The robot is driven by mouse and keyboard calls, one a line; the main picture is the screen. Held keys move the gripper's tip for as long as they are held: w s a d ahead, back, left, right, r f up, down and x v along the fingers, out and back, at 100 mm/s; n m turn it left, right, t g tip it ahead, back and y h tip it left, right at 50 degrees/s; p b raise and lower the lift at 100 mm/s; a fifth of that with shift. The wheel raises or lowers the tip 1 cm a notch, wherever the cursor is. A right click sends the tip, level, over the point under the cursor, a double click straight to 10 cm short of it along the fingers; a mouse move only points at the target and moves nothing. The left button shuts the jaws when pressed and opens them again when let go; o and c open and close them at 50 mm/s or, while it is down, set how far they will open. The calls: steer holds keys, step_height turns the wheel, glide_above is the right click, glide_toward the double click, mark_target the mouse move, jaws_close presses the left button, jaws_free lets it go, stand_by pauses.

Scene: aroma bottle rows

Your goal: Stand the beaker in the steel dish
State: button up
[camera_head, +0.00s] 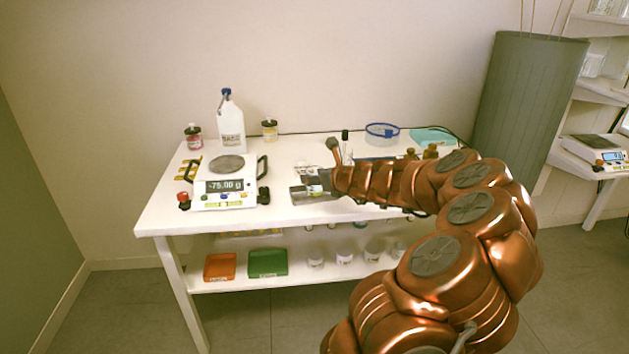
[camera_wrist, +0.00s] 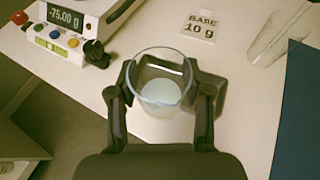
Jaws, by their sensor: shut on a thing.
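The clear glass beaker (camera_wrist: 160,98) is between the two fingers of my gripper (camera_wrist: 159,78) in the wrist view, its open rim towards the camera. My gripper is shut on it. A grey, walled shape that looks like the steel dish (camera_wrist: 217,97) shows behind and to the right of the beaker. I cannot tell whether the beaker's base touches it. In the head view my gripper (camera_head: 319,184) is over the middle of the table, and a grey metallic piece (camera_head: 303,192) shows beside it. The beaker cannot be made out clearly there.
A scale (camera_head: 224,186) reading -75.00 g, with an empty-looking round pan (camera_head: 227,164), stands left. A labelled card (camera_wrist: 200,24) and a clear glass vessel (camera_wrist: 265,38) lie beyond the beaker. A white bottle (camera_head: 231,128) and jars stand behind. A blue mat (camera_wrist: 300,115) is right.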

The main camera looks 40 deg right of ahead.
mark_target(315, 170)
steer(key=w+d, duration=0.3)
steer(key=shift+w+d+f, duration=0.1)
steer(key=shift+w+f, duration=0.15)
steer(key=shift+f, duration=0.1)
steer(key=shift+f+b, duration=0.5)
steer(key=shift+f, duration=1.2)
steer(key=shift+f, duration=0.1)
steer(key=o, duration=1.2)
steer(key=p+v, duration=0.1)
steer(key=v, duration=1.1)
